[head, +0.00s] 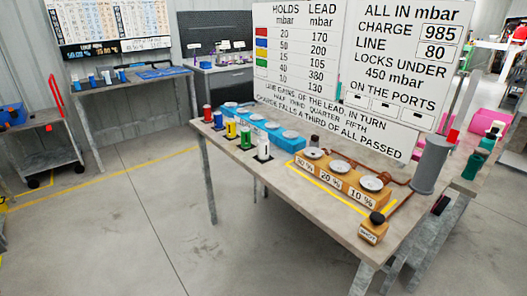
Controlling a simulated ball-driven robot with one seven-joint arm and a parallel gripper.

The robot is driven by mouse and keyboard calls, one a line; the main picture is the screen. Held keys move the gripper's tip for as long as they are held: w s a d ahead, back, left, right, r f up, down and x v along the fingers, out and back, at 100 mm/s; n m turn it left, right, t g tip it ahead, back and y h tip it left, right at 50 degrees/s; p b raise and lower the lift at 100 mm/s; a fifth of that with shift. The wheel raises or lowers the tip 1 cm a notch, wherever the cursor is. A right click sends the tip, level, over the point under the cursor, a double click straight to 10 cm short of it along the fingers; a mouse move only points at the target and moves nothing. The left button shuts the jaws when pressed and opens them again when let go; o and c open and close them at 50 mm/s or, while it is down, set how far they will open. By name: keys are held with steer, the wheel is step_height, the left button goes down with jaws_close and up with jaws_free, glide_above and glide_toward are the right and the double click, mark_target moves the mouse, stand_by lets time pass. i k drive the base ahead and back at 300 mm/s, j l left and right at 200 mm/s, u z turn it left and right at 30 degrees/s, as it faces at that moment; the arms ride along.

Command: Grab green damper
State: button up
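The green damper (246,138) is a small upright green cylinder standing on the grey workbench (305,195). It stands in a row between a yellow cylinder (230,128) and a white cylinder (264,147), on the near side of a blue block with round white plates (268,131). A red cylinder (207,113) and a blue cylinder (218,119) stand farther left in the row. My gripper is not in view.
An orange block with plates marked 30, 20 and 10 % (337,178) sits to the right. A small orange object with a black knob (374,230) stands near the front corner. A grey cylinder (430,165) stands behind. Floor (150,240) before the bench is clear.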

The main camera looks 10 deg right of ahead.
mark_target(245, 132)
steer(key=i+j, duration=0.55)
steer(key=i, duration=0.15)
steer(key=i+j+z, duration=0.15)
steer(key=i+j, duration=0.45)
steer(key=i, duration=0.1)
